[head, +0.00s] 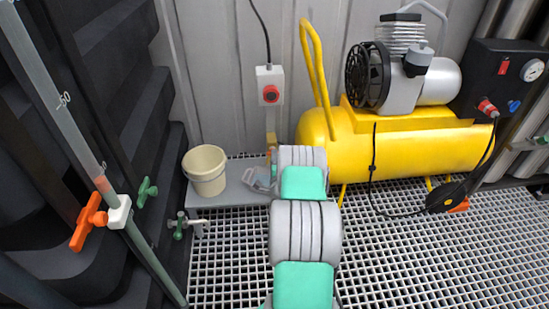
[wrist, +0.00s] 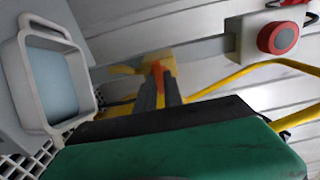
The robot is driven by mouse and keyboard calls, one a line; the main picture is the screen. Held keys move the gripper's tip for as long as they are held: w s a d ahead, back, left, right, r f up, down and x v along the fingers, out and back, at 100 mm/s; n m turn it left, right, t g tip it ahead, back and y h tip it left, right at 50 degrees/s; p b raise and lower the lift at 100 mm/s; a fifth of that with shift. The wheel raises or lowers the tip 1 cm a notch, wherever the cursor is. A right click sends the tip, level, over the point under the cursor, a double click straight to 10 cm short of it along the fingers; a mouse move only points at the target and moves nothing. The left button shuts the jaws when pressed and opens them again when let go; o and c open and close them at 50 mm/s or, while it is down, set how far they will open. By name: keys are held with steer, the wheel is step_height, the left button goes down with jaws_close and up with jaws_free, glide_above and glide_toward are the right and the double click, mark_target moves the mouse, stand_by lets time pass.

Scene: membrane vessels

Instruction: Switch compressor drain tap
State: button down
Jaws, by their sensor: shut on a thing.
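The compressor (head: 400,145) has a yellow tank and stands on the grating against the back wall. A small yellow fitting with an orange part (wrist: 157,66), apparently the drain tap, shows in the wrist view left of the yellow frame tube. My gripper (wrist: 159,76) has its two dark fingers close together, shut on the orange part. In the head view my arm reaches to the tank's left end and hides most of the gripper and the tap. How far the tap is turned cannot be told.
A grey box with a red button (head: 270,85) hangs on the wall just above. A cream bucket (head: 205,170) and a handled tray (wrist: 50,75) are to the left. A pipe with an orange-handled valve (head: 88,221) stands at far left. Grating at right is mostly clear.

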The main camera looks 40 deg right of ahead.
steer(key=c, duration=1.5)
jaws_free()
steer(key=shift+o, duration=0.2)
steer(key=shift+s, duration=0.1)
steer(key=v, duration=0.7)
steer(key=shift+s+a+r+b, duration=0.15)
steer(key=shift+s+a+b, duration=0.1)
steer(key=shift+b, duration=0.1)
